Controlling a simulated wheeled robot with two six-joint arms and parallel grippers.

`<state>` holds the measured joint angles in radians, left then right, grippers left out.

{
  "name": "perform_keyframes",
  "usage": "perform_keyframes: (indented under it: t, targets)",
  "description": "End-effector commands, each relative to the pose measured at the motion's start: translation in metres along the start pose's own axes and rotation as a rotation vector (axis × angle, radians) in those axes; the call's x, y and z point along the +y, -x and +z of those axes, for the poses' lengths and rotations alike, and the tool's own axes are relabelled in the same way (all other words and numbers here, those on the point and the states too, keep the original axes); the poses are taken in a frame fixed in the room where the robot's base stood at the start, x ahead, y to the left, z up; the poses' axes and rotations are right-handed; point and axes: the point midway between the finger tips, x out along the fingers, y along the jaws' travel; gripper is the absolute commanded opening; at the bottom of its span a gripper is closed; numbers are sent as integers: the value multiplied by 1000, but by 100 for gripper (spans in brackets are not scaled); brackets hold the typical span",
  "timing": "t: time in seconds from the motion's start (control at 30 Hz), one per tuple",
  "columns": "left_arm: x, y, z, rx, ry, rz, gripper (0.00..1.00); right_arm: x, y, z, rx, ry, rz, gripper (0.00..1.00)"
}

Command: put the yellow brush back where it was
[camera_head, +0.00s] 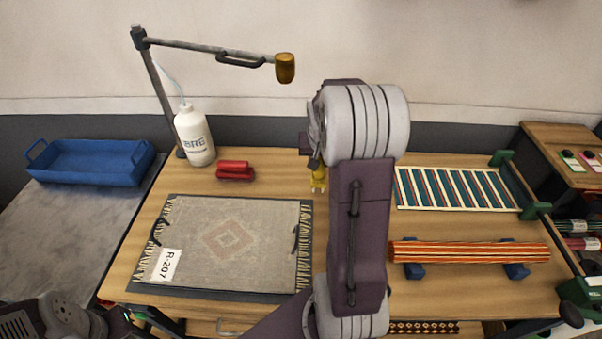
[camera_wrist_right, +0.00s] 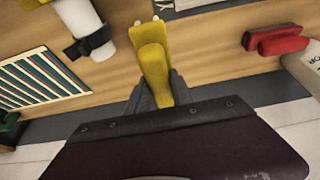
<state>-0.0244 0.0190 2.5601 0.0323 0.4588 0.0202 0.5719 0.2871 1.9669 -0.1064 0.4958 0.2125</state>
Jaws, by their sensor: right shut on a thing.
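The yellow brush (camera_wrist_right: 152,68) is clasped between the dark fingers of my right gripper (camera_wrist_right: 156,92) in the right wrist view. In the head view a small yellow part of the brush (camera_head: 319,180) shows just below my right gripper (camera_head: 316,160), right of the rug's upper right corner. My right arm hides the rest. I cannot tell whether the brush touches the wooden table (camera_head: 270,168). Part of my left arm shows at the lower left of the head view, but its gripper does not show.
A rug (camera_head: 225,240) lies on the table's left half, with red blocks (camera_head: 235,170) and a white bottle (camera_head: 194,135) behind it. A white cylinder with a black band (camera_wrist_right: 85,28) shows in the wrist view.

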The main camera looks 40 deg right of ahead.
Motion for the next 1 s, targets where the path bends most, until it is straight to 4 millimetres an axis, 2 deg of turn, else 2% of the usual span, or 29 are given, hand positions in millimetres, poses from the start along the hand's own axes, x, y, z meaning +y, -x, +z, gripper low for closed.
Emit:
perform_keyframes:
  t: [0.2,0.37,0.57,0.8,1.0]
  targets:
    - [0,8,-1,0,0,0,0,-40,-51,-28,-4,4,-2,0]
    - [0,11,-1,0,0,0,0,-59,-75,-42,-2,2,-1,0]
    - [0,11,-1,0,0,0,0,-63,-83,-44,-1,1,-1,0]
    - [0,13,-1,0,0,0,0,-63,-117,-29,-3,1,-1,0]
    - [0,13,-1,0,0,0,0,-63,-119,-29,-1,0,-1,0]
